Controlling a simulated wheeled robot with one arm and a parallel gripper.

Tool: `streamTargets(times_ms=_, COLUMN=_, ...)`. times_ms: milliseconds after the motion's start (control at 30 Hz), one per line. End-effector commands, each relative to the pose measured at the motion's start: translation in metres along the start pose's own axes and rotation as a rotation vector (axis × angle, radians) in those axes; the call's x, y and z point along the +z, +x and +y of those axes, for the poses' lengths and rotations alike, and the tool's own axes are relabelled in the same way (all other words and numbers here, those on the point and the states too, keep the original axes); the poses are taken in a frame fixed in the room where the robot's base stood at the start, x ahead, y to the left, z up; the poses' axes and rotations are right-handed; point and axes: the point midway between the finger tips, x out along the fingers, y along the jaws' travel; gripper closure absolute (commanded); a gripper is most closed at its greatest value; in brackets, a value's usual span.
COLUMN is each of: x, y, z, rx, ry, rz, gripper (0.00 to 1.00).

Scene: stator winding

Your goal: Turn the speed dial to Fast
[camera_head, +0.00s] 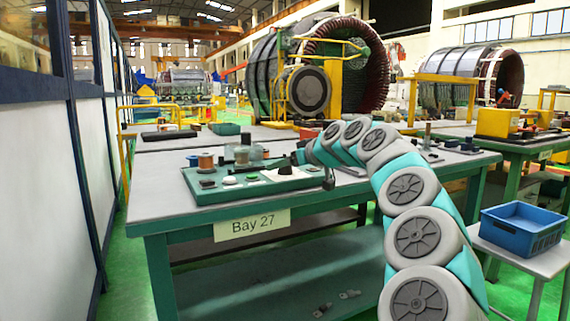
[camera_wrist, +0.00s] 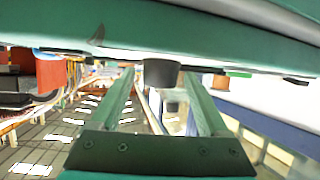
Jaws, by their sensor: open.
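The green control board (camera_head: 215,191) lies on the Bay 27 bench. A small dark knob on a white plate (camera_head: 290,176), which looks like the speed dial, sits on its right part. Its markings are too small to read. My gripper (camera_head: 292,158) is low over the board, just behind the knob, its fingers hard to make out there. In the wrist view, which looks upside down, my gripper (camera_wrist: 160,76) is open. A dark round knob (camera_wrist: 161,73) sits between the fingertips, with no clear contact. I cannot tell its setting.
A copper spool (camera_head: 206,162) and a glass jar (camera_head: 241,154) stand at the board's back. A white button (camera_head: 229,180) and a green button (camera_head: 253,178) are left of the plate. A blue bin (camera_head: 522,227) stands on a side table at right. The bench's left part is clear.

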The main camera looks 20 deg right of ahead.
Motion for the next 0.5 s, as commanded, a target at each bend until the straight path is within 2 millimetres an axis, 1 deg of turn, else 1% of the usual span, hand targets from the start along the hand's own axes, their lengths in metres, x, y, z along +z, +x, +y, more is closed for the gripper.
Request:
streamTargets(times_ms=200, x=-0.0001, y=0.0007, z=0.0004, rx=0.001, ry=0.001, rz=0.001, gripper=0.21)
streamTargets(times_ms=267, x=-0.0001, y=0.0007, z=0.0004, rx=0.001, ry=0.001, rz=0.001, gripper=0.27)
streamTargets(times_ms=500, x=-0.0001, y=0.0006, z=0.0005, rx=0.001, ry=0.001, rz=0.001, gripper=0.54)
